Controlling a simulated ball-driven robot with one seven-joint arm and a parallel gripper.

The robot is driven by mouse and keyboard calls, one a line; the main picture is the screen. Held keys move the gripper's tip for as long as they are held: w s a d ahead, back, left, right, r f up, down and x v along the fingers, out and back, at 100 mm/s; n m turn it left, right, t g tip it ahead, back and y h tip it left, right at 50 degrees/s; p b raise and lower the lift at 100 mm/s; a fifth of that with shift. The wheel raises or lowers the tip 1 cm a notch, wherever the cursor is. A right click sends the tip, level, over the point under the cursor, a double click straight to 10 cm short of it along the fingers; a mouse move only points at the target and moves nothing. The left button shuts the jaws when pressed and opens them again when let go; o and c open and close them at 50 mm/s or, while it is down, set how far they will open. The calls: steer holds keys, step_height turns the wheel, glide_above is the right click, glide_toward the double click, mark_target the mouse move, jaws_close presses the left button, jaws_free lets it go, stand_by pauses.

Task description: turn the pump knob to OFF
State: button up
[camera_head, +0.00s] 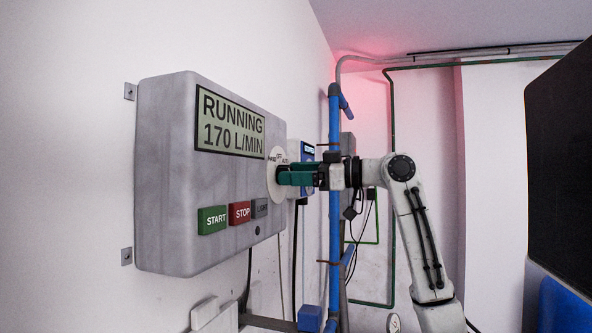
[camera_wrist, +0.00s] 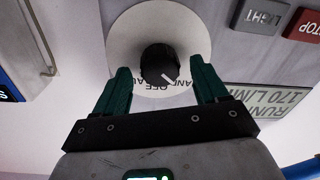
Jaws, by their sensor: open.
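The black pump knob (camera_wrist: 157,61) sits on a round white dial plate (camera_wrist: 118,35), which also shows at the right of the grey control box in the head view (camera_head: 273,165). In the wrist view the dial lettering is upside down. The knob's white pointer line slants to the lower right, between OFF and HAND. My gripper (camera_wrist: 160,70) is open, with one green finger on each side of the knob and a visible gap to both. In the head view my gripper (camera_head: 290,176) reaches the dial from the right and hides the knob.
The grey control box (camera_head: 165,150) has a display (camera_head: 230,123) reading RUNNING 170 L/MIN. Below are a green START (camera_head: 212,220), red STOP (camera_head: 240,212) and grey LIGHT button (camera_head: 260,208). A blue vertical pipe (camera_head: 335,220) stands close by my gripper.

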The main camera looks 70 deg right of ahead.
steer(key=shift+w, duration=0.15)
steer(key=shift+c, duration=0.2)
steer(key=c, duration=1)
steer(key=m+p, duration=0.2)
steer(key=m, duration=0.8)
steer(key=shift+d+f+h+p, duration=0.1)
steer(key=shift+h+p, duration=0.2)
steer(key=shift+p, duration=0.1)
steer(key=o, duration=1)
